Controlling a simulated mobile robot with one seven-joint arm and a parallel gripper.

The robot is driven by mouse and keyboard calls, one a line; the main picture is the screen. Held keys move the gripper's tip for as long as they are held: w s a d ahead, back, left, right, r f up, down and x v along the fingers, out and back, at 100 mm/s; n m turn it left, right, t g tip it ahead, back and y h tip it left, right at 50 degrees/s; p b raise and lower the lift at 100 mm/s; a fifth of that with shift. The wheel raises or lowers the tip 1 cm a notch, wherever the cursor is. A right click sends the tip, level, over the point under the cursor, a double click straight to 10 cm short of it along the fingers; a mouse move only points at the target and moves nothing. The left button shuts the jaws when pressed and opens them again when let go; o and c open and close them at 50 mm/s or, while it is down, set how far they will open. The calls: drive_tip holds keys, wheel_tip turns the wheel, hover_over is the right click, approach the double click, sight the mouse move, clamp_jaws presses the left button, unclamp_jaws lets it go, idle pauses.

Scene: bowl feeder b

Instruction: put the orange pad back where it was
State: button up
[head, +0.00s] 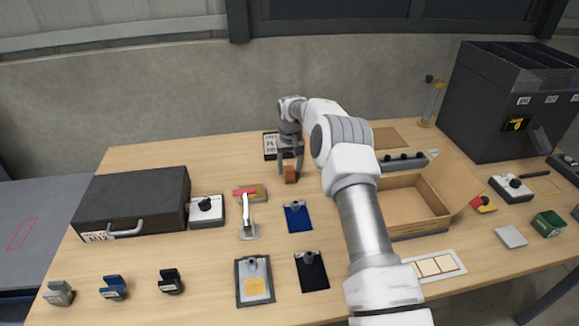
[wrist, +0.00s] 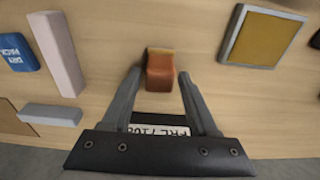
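A small orange-brown block (head: 291,174), the only orange piece of that kind I see, stands on the table towards the back. It also shows in the wrist view (wrist: 160,70), with a lighter orange top edge. My gripper (head: 290,166) is over it, pointing down. In the wrist view my gripper (wrist: 158,76) has its two fingers apart, one on each side of the block, with a visible gap on both sides. The fingers hold nothing. A grey clipboard-like plate (head: 242,276) at the front carries a yellow-orange square (head: 257,288).
A black-and-white label plate (head: 270,147) is just behind my gripper. A yellow-faced plate (wrist: 262,38), a pale bar (wrist: 57,50) and a blue pack (wrist: 17,52) lie nearby. An open cardboard box (head: 407,204) stands right of my arm. A black case (head: 130,200) is at left.

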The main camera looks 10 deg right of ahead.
drive_tip(key=shift+o, duration=0.5)
drive_tip(key=shift+r, duration=0.1)
drive_tip(key=shift+r, duration=0.2)
wheel_tip(320, 180, up, 12)
drive_tip(key=s, duration=0.1)
wheel_tip(320, 180, up, 12)
drive_tip(key=t, duration=0.1)
hover_over(290, 170)
drive_tip(key=s+a, duration=0.1)
drive_tip(key=s, duration=0.6)
drive_tip(key=s+r+t, duration=0.1)
drive_tip(key=s+r, duration=0.7)
drive_tip(key=s, duration=0.5)
drive_tip(key=s+f+t, duration=0.1)
drive_tip(key=s, duration=1.1)
drive_tip(key=s+d+f+t, duration=0.1)
drive_tip(key=s+f, duration=0.1)
drive_tip(key=s, duration=1.1)
drive_tip(key=shift+f+t, duration=0.3)
